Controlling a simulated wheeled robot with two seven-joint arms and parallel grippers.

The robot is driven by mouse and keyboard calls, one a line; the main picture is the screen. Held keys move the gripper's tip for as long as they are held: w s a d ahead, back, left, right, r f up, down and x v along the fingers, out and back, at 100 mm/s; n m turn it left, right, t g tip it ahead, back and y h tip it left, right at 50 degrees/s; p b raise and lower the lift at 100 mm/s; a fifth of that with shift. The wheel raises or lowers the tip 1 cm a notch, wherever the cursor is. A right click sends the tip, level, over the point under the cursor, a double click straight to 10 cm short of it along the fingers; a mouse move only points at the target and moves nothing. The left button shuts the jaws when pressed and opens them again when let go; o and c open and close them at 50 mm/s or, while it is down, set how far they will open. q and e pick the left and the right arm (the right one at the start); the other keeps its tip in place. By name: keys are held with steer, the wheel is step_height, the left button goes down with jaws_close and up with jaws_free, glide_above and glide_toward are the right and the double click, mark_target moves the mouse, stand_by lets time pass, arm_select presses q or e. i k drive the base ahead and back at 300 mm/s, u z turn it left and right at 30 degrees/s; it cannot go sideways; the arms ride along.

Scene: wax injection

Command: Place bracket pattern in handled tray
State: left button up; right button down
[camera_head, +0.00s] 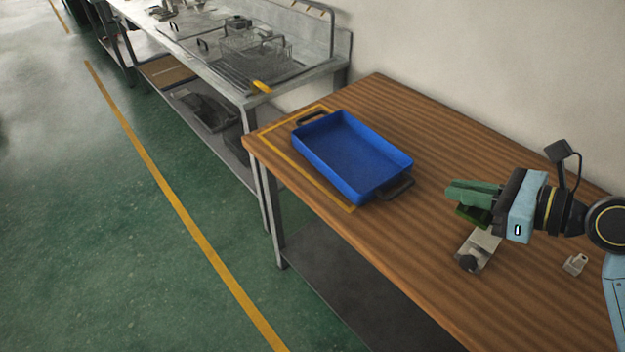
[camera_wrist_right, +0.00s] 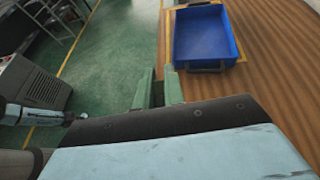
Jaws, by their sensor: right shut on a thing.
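The blue handled tray (camera_head: 352,158) lies on the wooden table, empty, with a dark handle at each short end. It also shows at the top of the right wrist view (camera_wrist_right: 205,38). My right gripper (camera_head: 473,194) is above the table, right of the tray and apart from it. Its green fingers are close together. A dark green piece (camera_head: 472,216), seemingly the bracket pattern, shows just under the fingers, mostly hidden by them. In the right wrist view the fingers (camera_wrist_right: 159,88) show, but the held piece cannot be made out. My left gripper is not in view.
A grey metal fixture with a black knob (camera_head: 478,250) stands on the table below my right gripper. A small pale block (camera_head: 576,264) is to its right. A yellow outline (camera_head: 283,148) borders the tray area. A metal bench (camera_head: 200,50) with wire baskets stands beyond the table.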

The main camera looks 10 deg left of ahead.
mark_target(349, 158)
steer(key=u, duration=0.25)
steer(key=k, duration=0.7)
steer(key=u, duration=1)
steer(key=i, duration=1.6)
steer(key=z, duration=1.25)
steer(key=i, duration=0.85)
steer(key=z, duration=0.85)
